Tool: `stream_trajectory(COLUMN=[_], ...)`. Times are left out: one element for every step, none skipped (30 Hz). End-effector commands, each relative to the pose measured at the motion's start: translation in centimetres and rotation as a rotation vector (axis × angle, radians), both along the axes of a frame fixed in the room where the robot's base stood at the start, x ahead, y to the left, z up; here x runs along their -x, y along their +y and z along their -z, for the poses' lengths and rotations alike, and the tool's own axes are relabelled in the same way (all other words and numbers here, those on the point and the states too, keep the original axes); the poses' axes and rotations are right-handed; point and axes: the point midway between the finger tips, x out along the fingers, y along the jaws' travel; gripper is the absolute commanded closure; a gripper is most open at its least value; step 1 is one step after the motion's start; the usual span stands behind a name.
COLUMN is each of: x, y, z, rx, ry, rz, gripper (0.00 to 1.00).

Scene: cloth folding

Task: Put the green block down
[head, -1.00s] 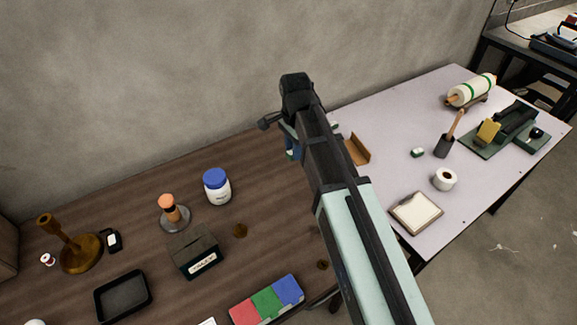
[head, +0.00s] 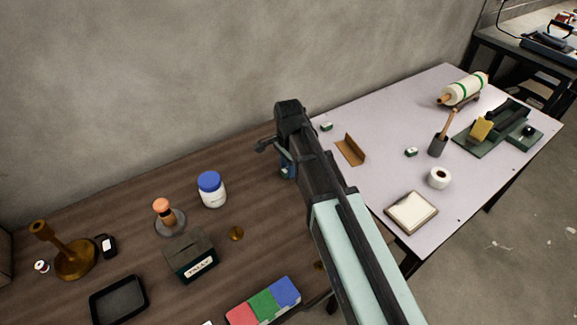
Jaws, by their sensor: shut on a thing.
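My gripper (head: 287,170) shows at the left side of my dark wrist, over the right end of the brown wooden table. Its fingers are mostly hidden by the arm. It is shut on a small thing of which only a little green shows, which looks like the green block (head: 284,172). I cannot tell whether that block touches the table. Two similar small green-and-white blocks lie on the pale table, one near its back left edge (head: 326,127) and one nearer its middle (head: 411,152).
The brown table (head: 120,215) holds a blue-lidded jar (head: 212,190), a dark box (head: 190,257), a black tray (head: 118,299) and a red-green-blue holder (head: 264,304). On the pale table (head: 375,115) are an angled brown piece (head: 350,150), a tape roll (head: 439,178) and a framed pad (head: 411,212).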

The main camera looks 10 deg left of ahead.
Motion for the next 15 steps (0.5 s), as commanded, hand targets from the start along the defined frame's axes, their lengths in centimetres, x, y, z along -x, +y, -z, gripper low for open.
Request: stream_trajectory(x=[0.0, 0.01, 0.0, 0.0, 0.0, 0.0, 0.0, 0.0, 0.0, 0.0, 0.0, 0.0, 0.0, 0.0, 0.0], y=[0.0, -0.01, 0.0, 0.0, 0.0, 0.0, 0.0, 0.0, 0.0, 0.0, 0.0, 0.0, 0.0, 0.0, 0.0], z=[0.09, 0.16, 0.28, 0.31, 0.28, 0.27, 0.27, 0.27, 0.26, 0.26, 0.26, 0.26, 0.26, 0.26, 0.25], rx=[0.0, 0.0, 0.0, 0.0, 0.0, 0.0, 0.0, 0.0, 0.0, 0.0, 0.0, 0.0, 0.0, 0.0, 0.0], ry=[0.0, 0.0, 0.0, 0.0, 0.0, 0.0, 0.0, 0.0, 0.0, 0.0, 0.0, 0.0, 0.0, 0.0, 0.0], rz=[0.0, 0.0, 0.0, 0.0, 0.0, 0.0, 0.0, 0.0, 0.0, 0.0, 0.0, 0.0, 0.0, 0.0, 0.0], gripper=[0.98, 0.98, 0.98, 0.68, 0.66, 0.62, 0.59, 0.56, 0.52, 0.49, 0.46, 0.44, 0.44, 0.44, 0.44])
